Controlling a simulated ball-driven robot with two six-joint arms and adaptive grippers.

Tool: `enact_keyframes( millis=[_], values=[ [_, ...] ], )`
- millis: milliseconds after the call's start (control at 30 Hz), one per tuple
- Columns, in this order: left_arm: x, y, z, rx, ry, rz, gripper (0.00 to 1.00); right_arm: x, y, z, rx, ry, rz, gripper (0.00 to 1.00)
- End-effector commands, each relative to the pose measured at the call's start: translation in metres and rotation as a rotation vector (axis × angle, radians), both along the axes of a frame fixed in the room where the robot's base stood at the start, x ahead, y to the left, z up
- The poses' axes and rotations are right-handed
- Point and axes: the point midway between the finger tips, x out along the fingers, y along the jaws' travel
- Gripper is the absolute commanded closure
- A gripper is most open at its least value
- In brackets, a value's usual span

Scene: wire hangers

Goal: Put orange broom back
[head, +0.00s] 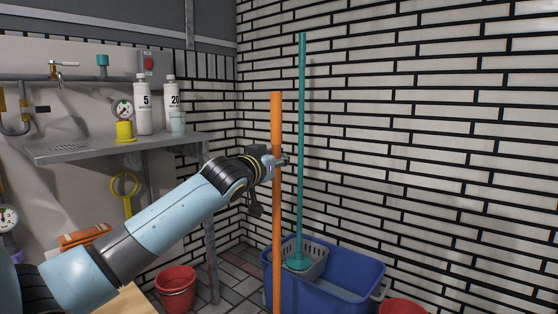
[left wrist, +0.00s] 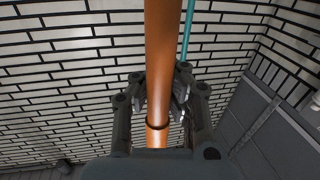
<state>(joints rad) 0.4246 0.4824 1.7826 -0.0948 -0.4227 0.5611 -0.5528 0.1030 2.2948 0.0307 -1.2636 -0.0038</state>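The orange broom (head: 276,205) shows as a long orange handle. It stands nearly upright in the middle of the head view, in front of the blue bucket, and its lower end is cut off by the frame. My left gripper (head: 274,161) reaches it from the left, at its upper part. In the left wrist view the orange handle (left wrist: 158,40) runs between the two fingers of my left gripper (left wrist: 160,92), which are shut on it. The broom's head is hidden. My right gripper is in neither view.
A blue mop bucket (head: 345,295) with a grey wringer holds a teal-handled mop (head: 301,150), close behind the broom. Red buckets (head: 176,287) stand on the floor at left and lower right. A metal shelf (head: 110,148) with bottles is at left. A white brick wall (head: 430,150) is behind.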

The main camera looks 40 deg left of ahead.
Motion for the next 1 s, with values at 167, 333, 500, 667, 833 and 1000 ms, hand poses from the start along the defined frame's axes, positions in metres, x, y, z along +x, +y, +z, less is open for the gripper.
enact_keyframes(
  millis=[167, 333, 500, 667, 833, 1000],
  values=[
    [0.000, 0.000, -0.002, -0.001, 0.001, 0.000, 0.84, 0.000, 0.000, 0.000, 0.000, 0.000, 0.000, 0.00],
    [0.000, 0.000, -0.002, 0.000, 0.001, 0.000, 0.71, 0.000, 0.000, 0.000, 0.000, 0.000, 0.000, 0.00],
    [0.000, 0.000, -0.001, 0.000, 0.001, 0.000, 0.71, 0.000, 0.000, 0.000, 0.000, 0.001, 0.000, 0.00],
    [-0.011, -0.001, 0.002, 0.002, 0.003, 0.000, 0.71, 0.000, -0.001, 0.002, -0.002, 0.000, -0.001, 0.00],
    [-0.045, -0.006, 0.005, 0.005, 0.002, -0.001, 0.71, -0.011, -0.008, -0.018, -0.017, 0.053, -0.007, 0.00],
    [-0.082, -0.011, 0.004, 0.004, 0.003, -0.001, 0.71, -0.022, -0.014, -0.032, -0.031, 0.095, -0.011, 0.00]
  ],
)
